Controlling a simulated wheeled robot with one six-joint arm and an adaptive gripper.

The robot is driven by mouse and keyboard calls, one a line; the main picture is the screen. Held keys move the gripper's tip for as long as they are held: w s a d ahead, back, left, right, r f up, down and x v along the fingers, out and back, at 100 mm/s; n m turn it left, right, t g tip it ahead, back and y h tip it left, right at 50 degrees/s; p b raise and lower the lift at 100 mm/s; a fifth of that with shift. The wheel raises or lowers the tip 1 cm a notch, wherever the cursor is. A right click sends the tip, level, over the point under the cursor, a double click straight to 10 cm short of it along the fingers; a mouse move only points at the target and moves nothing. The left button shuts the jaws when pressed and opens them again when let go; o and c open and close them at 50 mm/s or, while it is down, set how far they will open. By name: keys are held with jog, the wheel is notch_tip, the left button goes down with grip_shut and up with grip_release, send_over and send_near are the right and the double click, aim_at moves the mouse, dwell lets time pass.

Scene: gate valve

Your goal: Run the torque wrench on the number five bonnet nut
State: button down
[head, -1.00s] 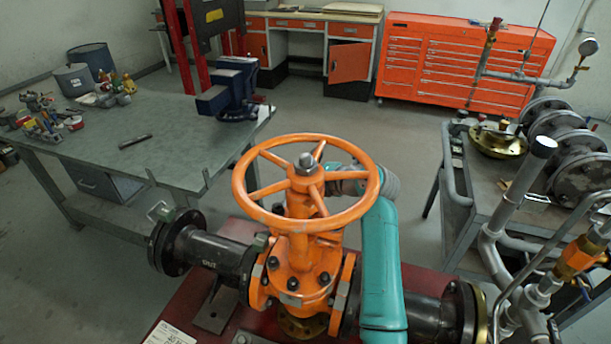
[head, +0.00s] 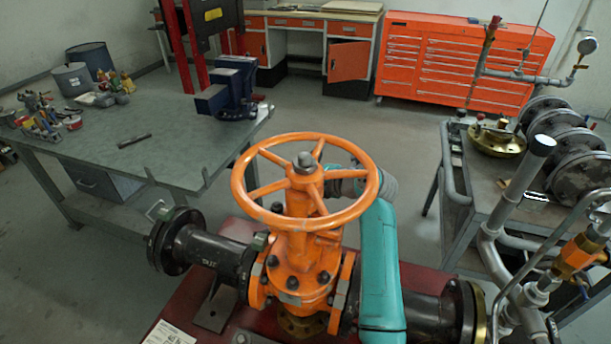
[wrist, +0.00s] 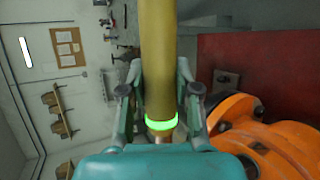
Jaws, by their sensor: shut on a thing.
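The orange gate valve (head: 300,245) stands in the head view with its handwheel (head: 246,203) on top. Several dark bonnet nuts (head: 293,283) show on its front flange; I cannot read which is number five. My teal arm reaches behind the valve, and the handwheel and stem hide my gripper there. In the wrist view my gripper (wrist: 159,76) is shut on the yellow shaft of the torque wrench (wrist: 157,35), which has a glowing green ring near the palm. The wrench's head is out of view, so its contact with a nut cannot be seen. Orange valve parts (wrist: 275,125) lie right of the gripper.
Black flanged pipe (head: 205,250) runs out both sides of the valve over a red base (head: 180,310). A workbench (head: 185,160) with a blue vise stands left. A grey cart (head: 480,190) with flanges and piping stands close on the right. Floor behind is clear.

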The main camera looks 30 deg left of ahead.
jog(key=shift+f, duration=1.75)
dwell(2.0)
jog(key=shift+r, duration=0.4)
dwell(1.3)
